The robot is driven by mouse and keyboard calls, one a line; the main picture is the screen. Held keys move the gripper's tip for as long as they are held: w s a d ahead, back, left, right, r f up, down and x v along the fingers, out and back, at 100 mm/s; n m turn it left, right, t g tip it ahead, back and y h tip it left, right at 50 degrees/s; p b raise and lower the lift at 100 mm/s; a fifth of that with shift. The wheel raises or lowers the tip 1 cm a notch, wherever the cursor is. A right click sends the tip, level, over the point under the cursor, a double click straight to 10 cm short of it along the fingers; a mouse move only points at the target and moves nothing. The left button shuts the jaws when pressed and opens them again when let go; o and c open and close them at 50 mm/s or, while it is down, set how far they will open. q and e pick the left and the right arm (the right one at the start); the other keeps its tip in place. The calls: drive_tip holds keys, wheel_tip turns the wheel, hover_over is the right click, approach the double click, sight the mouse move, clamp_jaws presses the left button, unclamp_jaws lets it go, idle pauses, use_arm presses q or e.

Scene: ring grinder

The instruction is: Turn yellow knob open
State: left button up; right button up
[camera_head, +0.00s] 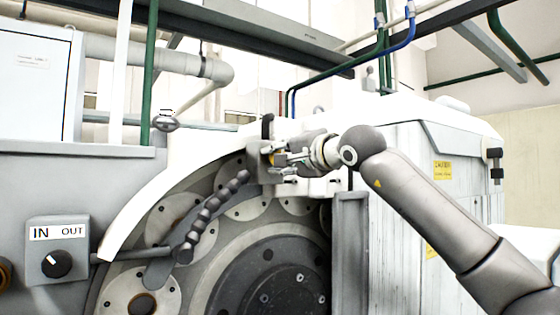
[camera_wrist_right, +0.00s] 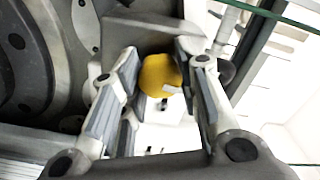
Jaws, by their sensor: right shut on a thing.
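The yellow knob (camera_wrist_right: 158,75) shows in the right wrist view between the fingers of my right gripper (camera_wrist_right: 154,84). The gripper is shut on it, with a grey finger pad on each side. In the head view my right gripper (camera_head: 274,158) reaches in from the right to the top of the round grinder face. There only a small bit of the yellow knob (camera_head: 274,159) shows between the fingers; the rest is hidden. My left gripper is not in view.
The grinder's round face (camera_head: 262,262) fills the lower middle, with a dark segmented hose (camera_head: 212,212) crossing it. An IN/OUT switch box (camera_head: 57,250) is at the lower left. A white machine housing (camera_head: 405,135) stands right of the knob, behind my arm. Pipes run overhead.

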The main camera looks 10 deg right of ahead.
drive_tip(key=m+b, duration=0.1)
drive_tip(key=m, duration=0.3)
drive_tip(key=shift+f+m+b, duration=0.1)
drive_tip(key=shift+m+b, duration=0.2)
drive_tip(key=m+b, duration=0.1)
drive_tip(key=m, duration=0.4)
drive_tip(key=shift+b, duration=0.35)
drive_tip(key=m+b, duration=0.1)
drive_tip(key=m, duration=0.4)
drive_tip(key=shift+f+m+b, duration=0.1)
drive_tip(key=shift+m+b, duration=0.25)
drive_tip(key=shift+m, duration=0.05)
drive_tip(key=shift+m+b, duration=0.65)
drive_tip(key=shift+m, duration=1.95)
drive_tip(key=shift+w+f, duration=0.1)
drive_tip(key=o, duration=1)
drive_tip(key=shift+o, duration=0.2)
drive_tip(key=shift+r, duration=0.2)
drive_tip(key=shift+s, duration=0.2)
